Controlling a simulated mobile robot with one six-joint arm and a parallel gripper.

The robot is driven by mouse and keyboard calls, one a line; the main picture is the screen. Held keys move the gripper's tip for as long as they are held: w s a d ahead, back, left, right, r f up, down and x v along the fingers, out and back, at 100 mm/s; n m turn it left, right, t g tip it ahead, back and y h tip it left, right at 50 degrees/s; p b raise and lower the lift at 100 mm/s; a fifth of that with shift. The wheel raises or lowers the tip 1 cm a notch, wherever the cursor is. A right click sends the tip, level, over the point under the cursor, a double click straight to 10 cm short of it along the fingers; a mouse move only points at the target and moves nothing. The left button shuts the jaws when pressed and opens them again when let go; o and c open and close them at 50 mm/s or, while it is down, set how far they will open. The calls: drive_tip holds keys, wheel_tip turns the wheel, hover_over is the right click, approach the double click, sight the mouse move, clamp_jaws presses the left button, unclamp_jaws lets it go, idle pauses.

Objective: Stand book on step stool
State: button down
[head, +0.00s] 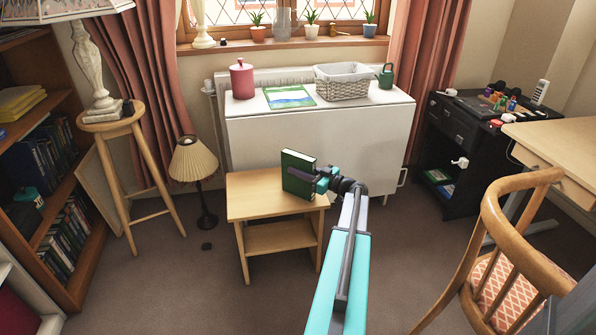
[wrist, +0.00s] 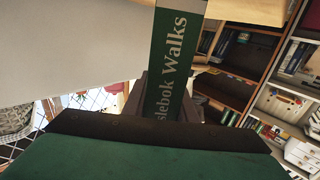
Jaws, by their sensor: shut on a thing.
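A green book (head: 299,170) is upright over the top of the wooden step stool (head: 250,204), toward its right side. I cannot tell whether its lower edge touches the stool top. My gripper (head: 314,179) is shut on the book from the right, with one finger across its near face. In the wrist view, the book's green spine (wrist: 175,60) shows part of a white title, "Walks". The far side of the book and the other finger are hidden in the head view.
A white drop-leaf table (head: 318,134) stands behind the stool, with a basket (head: 344,81) on it. A lamp (head: 195,165) is left of the stool, and a wooden chair (head: 500,240) is at the right. The stool's left half is clear.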

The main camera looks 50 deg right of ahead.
drive_tip(key=c, duration=1.4)
unclamp_jaws()
drive_tip(key=shift+c, duration=0.2)
drive_tip(key=shift+r, duration=0.15)
drive_tip(key=s+d+p, duration=0.1)
drive_tip(key=s, duration=1.1)
